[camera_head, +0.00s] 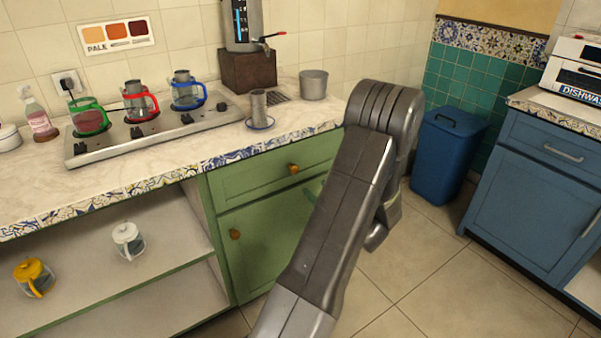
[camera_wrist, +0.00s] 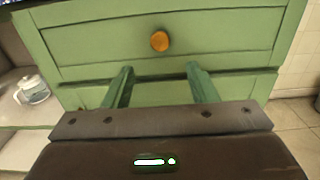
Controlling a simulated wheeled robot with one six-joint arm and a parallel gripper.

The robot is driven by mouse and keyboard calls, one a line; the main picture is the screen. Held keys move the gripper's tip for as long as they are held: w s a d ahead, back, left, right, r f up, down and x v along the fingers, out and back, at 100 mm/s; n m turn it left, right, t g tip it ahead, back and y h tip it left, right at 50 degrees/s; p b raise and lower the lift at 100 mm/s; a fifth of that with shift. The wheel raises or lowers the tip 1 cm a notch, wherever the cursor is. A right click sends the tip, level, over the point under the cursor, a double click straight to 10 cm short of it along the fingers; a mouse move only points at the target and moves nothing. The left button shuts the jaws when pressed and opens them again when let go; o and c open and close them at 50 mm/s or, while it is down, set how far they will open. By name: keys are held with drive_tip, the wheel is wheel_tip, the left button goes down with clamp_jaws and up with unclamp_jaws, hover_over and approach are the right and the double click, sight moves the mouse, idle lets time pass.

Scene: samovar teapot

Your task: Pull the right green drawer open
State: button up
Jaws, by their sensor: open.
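The green drawer (camera_head: 262,181) is shut, at the top of the green cabinet under the counter. Its round orange knob (camera_head: 294,169) shows in the head view, left of my arm. In the wrist view the drawer front (camera_wrist: 100,42) fills the upper part, and the knob (camera_wrist: 159,41) stands near its middle. My gripper (camera_wrist: 160,72) is open and empty, with its two green fingers apart. The knob appears beyond the fingertips, above the gap between them, and not between them. In the head view my arm hides most of the gripper.
A green cabinet door (camera_head: 255,240) with a knob (camera_head: 234,234) is below the drawer. Open shelves (camera_head: 150,275) to the left hold a white pot (camera_head: 128,240) and a yellow pot (camera_head: 35,277). A blue bin (camera_head: 447,155) stands to the right. The floor (camera_head: 450,285) is clear.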

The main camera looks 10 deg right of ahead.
sight(296, 171)
drive_tip(key=x, duration=1)
drive_tip(key=shift+w+a, duration=0.15)
drive_tip(key=shift+w, duration=0.15)
drive_tip(key=shift+s+f+b, duration=0.1)
drive_tip(key=shift+b, duration=0.2)
clamp_jaws()
